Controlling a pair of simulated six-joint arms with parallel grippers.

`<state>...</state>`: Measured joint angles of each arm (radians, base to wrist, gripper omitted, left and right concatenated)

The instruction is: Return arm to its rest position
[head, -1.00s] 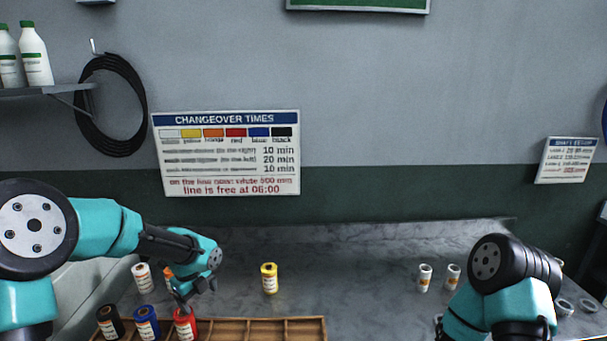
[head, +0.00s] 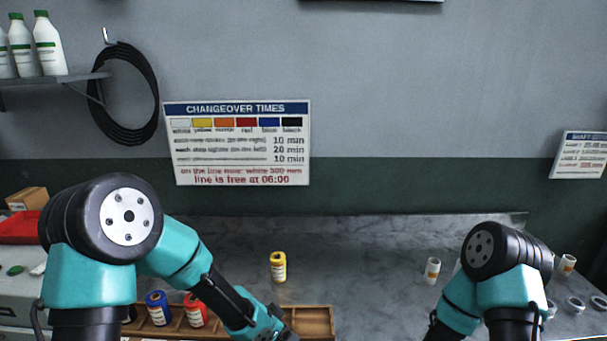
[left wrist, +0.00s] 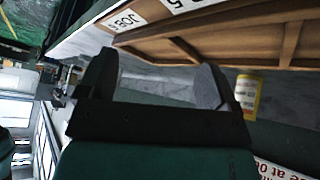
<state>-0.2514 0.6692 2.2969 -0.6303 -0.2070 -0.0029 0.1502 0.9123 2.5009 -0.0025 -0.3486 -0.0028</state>
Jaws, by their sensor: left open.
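My left arm reaches in from the left in the head view, and its gripper end (head: 283,335) is low in the picture, in front of the wooden rack. In the left wrist view the left gripper (left wrist: 160,78) has its two fingers spread apart with nothing between them. My right arm (head: 500,270) is folded at the lower right; its gripper lies below the picture edge. A red roll (head: 195,312) and a blue roll (head: 158,309) stand at the left end of the rack, with a black roll (head: 130,314) mostly hidden behind my left arm.
A wooden rack (head: 318,318) with compartments runs along the bottom. A yellow roll (head: 278,267) stands on the grey counter (head: 350,255), also visible in the left wrist view (left wrist: 247,97). A white roll (head: 432,271) stands near my right arm. The counter's middle is clear.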

